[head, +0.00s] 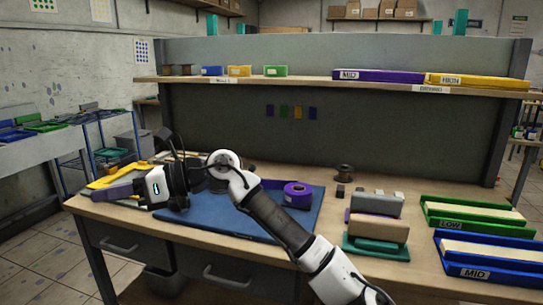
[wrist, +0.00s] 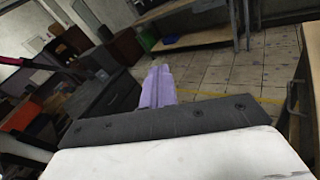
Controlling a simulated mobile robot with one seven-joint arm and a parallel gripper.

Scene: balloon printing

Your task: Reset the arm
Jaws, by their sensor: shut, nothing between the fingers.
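My arm (head: 278,222) reaches from the lower right across the workbench, with its wrist bent toward the left. My gripper (head: 98,194) points left over the bench's left end, beside a yellow item (head: 112,177). In the wrist view, the two pale purple fingers of my gripper (wrist: 157,72) lie together with nothing between them. The wrist camera looks past the bench to the tiled floor (wrist: 215,75).
A blue mat (head: 240,222) with a purple roll (head: 298,193) lies under my arm. Stacked blocks (head: 378,228), a green LOW tray (head: 470,215) and a blue MID tray (head: 490,257) stand at right. A shelf (head: 300,80) runs above the bench.

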